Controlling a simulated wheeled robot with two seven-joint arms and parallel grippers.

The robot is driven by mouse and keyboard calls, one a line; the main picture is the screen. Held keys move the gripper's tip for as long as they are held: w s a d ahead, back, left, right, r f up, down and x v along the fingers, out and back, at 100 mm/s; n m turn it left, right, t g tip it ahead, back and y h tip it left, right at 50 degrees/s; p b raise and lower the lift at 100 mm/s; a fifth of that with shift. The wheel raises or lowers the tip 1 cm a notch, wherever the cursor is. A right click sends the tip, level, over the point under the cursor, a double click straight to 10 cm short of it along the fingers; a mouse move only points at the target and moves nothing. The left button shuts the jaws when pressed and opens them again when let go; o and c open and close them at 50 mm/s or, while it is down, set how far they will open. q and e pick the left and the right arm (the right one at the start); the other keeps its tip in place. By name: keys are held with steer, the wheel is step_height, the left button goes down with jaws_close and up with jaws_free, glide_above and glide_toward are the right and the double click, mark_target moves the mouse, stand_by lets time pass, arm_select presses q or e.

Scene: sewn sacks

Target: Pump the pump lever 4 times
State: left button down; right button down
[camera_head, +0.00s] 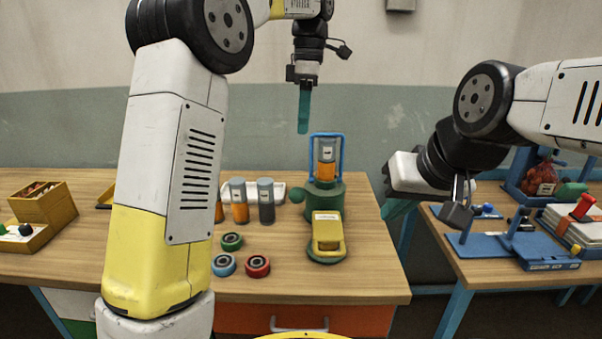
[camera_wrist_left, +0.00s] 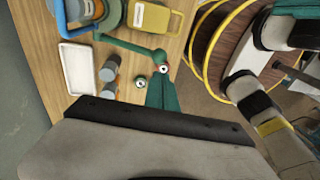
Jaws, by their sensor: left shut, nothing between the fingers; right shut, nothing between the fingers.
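The pump (camera_head: 324,196) stands on the wooden table, with a green base and a blue frame around a grey-and-orange canister. Its green lever ends in a round knob (camera_head: 297,195) on the left side. The green lever arm (camera_wrist_left: 128,45) also shows in the left wrist view.
A yellow block-shaped part (camera_head: 327,236) sits in front of the pump. Grey-and-orange cylinders (camera_head: 239,203) and a white tray (camera_head: 270,187) stand left of it. Several ringed discs (camera_head: 257,266) lie nearer. A second table (camera_head: 480,270) at right holds blue fixtures.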

arm_select(q)
steer(key=shift+w+d+r+y, duration=0.3)
steer(key=shift+w+d+r, duration=0.1)
steer(key=shift+w, duration=0.15)
glide_toward(298, 193)
steer(key=f, duration=0.2)
steer(key=w+f, duration=0.1)
steer(key=f, duration=0.3)
steer(key=shift+w+a+f, duration=0.1)
steer(key=shift+w+a, duration=0.05)
steer(key=shift+a, duration=0.25)
